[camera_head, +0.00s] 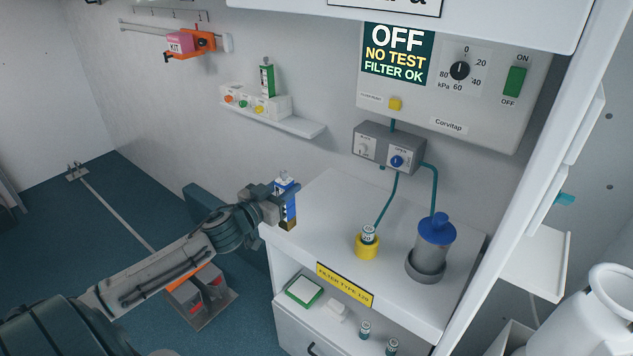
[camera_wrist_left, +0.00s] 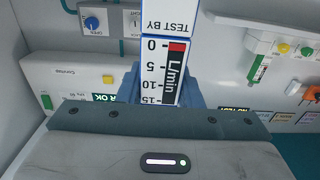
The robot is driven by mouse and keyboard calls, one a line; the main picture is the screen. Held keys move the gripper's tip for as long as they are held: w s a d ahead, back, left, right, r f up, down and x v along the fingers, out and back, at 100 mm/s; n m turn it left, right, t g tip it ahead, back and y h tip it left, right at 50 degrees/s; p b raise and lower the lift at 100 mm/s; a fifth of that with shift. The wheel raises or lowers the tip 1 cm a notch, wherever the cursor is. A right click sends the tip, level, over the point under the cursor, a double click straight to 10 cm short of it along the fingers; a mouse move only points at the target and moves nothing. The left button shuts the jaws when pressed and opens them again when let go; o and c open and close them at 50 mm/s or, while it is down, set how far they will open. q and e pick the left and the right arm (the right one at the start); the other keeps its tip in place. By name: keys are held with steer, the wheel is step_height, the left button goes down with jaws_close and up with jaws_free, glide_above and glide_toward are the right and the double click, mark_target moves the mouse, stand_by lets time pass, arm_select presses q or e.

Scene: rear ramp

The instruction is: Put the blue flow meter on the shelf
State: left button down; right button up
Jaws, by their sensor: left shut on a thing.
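My left gripper (camera_head: 279,205) is shut on the blue flow meter (camera_head: 290,206), held upright near the left edge of the white counter. In the left wrist view the blue flow meter (camera_wrist_left: 169,72) shows a white scale marked L/min with a red band. The gripper hides part of it. A small white wall shelf (camera_head: 304,128) is behind and left of the gripper, apart from it. A green flow meter (camera_head: 267,78) stands upright there behind a white block with coloured knobs (camera_head: 255,105). The right gripper is not in view.
A lower shelf (camera_head: 318,315) holds a green-edged box and vials. The wall shelf's right end is bare.

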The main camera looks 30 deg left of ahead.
arm_select(q)
steer(key=shift+w+d, duration=0.15)
steer(key=shift+w, duration=0.65)
steer(key=w+d+f+b, duration=0.1)
steer(key=w+f, duration=0.3)
steer(key=w, duration=0.6)
steer(key=shift+w+f, duration=0.15)
steer(key=shift+f, duration=0.1)
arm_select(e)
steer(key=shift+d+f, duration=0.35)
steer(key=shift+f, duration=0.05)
arm_select(q)
steer(key=shift+f, duration=0.1)
steer(key=c, duration=1)
jaws_free()
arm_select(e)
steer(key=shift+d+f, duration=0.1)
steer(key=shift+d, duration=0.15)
